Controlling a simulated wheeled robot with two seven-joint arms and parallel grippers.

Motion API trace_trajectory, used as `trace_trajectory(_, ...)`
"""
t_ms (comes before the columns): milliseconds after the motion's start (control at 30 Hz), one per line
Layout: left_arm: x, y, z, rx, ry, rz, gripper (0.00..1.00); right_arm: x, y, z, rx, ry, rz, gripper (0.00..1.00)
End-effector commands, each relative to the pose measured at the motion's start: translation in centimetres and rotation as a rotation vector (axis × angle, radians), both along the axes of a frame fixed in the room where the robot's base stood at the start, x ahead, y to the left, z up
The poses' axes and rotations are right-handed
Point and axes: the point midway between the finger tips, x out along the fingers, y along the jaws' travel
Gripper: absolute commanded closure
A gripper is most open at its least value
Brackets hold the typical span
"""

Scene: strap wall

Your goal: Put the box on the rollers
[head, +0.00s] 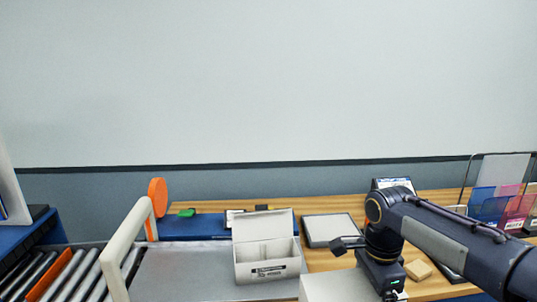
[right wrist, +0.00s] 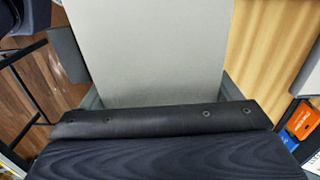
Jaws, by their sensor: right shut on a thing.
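A pale grey box (head: 335,288) is at the bottom of the head view, partly cut off by the frame edge. My right gripper (head: 384,282) is at its right side and shut on it. In the right wrist view the box (right wrist: 150,50) fills the middle as a flat pale face, with grey finger parts at either side. The rollers (head: 88,278) are at the lower left in the head view, grey bars with an orange one among them. Whether the box touches the table cannot be told. My left gripper is not in view.
A pale open-lidded case (head: 266,262) stands between the rollers and the held box. A white curved bar (head: 128,238) rises beside the rollers. A flat grey tray (head: 329,231), a small wooden block (head: 418,270) and an orange disc (head: 157,196) are nearby. A wall closes the back.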

Motion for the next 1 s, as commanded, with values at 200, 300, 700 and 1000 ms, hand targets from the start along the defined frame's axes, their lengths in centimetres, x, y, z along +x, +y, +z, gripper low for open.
trace_trajectory(200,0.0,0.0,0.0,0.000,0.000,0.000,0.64,0.5,0.0,-1.5,-0.007,0.001,0.082,0.41)
trace_trajectory(300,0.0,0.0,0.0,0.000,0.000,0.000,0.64,0.7,0.0,-2.4,-0.012,0.001,0.130,0.41)
trace_trajectory(700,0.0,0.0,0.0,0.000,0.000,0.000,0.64,1.8,-0.1,-9.3,-0.033,0.011,0.526,0.41)
trace_trajectory(1000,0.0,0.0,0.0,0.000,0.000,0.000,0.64,1.4,0.2,-18.4,-0.022,0.019,1.082,0.41)
